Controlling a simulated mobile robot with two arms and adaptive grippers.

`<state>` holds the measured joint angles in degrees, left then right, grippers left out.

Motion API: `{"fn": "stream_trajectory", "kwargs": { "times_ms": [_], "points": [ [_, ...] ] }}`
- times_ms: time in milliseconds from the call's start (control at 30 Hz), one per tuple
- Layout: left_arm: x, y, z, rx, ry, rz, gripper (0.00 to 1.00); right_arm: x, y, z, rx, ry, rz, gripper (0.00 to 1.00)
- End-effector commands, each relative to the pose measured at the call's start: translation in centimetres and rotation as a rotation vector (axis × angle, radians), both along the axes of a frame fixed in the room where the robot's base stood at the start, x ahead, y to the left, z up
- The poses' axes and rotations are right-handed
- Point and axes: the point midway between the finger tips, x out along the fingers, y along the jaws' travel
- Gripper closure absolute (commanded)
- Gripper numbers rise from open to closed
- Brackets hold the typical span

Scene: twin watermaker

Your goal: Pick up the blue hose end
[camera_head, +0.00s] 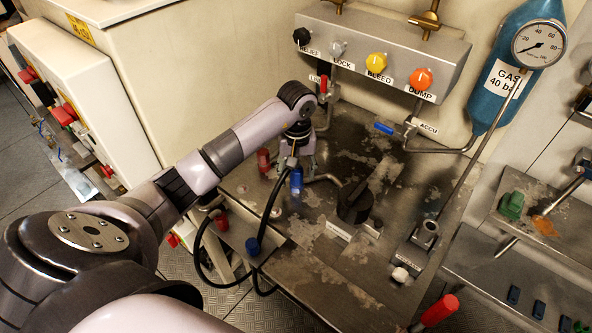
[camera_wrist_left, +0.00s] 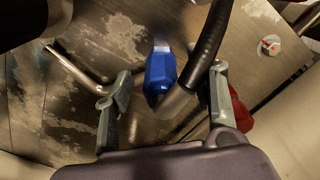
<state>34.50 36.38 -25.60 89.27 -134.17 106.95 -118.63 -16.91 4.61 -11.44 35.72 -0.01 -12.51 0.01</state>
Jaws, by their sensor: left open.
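The blue hose end (camera_head: 296,181) is at the left part of the metal bench top, directly below my left gripper (camera_head: 297,163). In the left wrist view the blue piece (camera_wrist_left: 160,72) lies between the two open grey fingers of my left gripper (camera_wrist_left: 170,88), beside a metal elbow on the black hose (camera_wrist_left: 210,45). Neither finger visibly touches the blue piece, and there is a gap on both sides. The black hose (camera_head: 269,205) loops down over the bench's front left edge. My right gripper is not in view.
A red fitting (camera_head: 264,160) stands close left of my gripper and also shows in the wrist view (camera_wrist_left: 240,108). A bent metal pipe (camera_wrist_left: 75,68) lies near the other finger. A second blue piece (camera_head: 252,246) is at the bench edge.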

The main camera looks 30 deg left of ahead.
Motion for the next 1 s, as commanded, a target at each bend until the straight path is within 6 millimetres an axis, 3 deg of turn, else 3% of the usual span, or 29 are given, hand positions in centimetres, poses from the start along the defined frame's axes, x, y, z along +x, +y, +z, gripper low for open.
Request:
{"fn": "stream_trajectory", "kwargs": {
  "times_ms": [133,367,1000],
  "points": [
    [-0.02,0.00,-1.10,0.000,0.000,0.000,0.48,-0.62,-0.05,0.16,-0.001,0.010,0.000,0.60],
    [0.01,0.03,-1.18,0.001,-0.002,0.000,0.49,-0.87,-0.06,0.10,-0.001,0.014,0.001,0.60],
    [0.00,0.04,-1.15,0.001,-0.001,0.000,0.92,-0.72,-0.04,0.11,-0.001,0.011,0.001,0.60]
  ]
}}
